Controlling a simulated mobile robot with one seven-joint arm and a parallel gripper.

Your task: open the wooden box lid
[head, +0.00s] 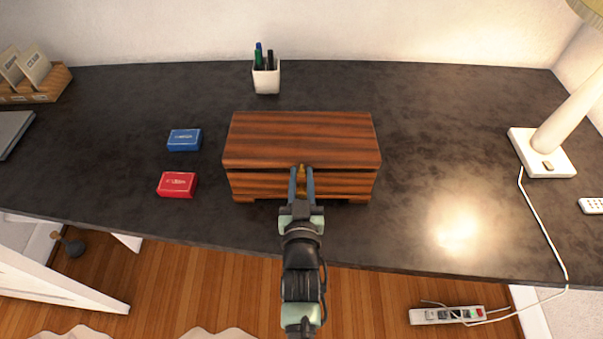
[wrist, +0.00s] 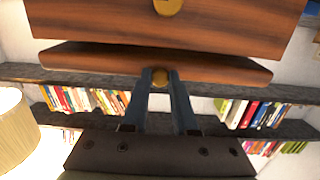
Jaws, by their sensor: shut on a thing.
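The wooden box (head: 250,186) stands on the dark desk, with striped reddish-brown grain. Its lid (head: 300,135) lies over the top, with a dark line between lid and body at the front. My gripper (head: 302,171) reaches in from the front edge and is shut on the small brass knob at the middle of the lid's front. In the wrist view the knob (wrist: 160,75) sits between my two blue-grey fingertips. There the lid (wrist: 100,60) shows as a thin plank, and a brass plate (wrist: 167,5) is on the box body (wrist: 90,18).
A blue card box (head: 184,140) and a red one (head: 177,184) lie left of the wooden box. A white pen cup (head: 266,80) stands behind it. A lamp base (head: 541,153) is at the right. The desk (head: 440,120) is clear between box and lamp.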

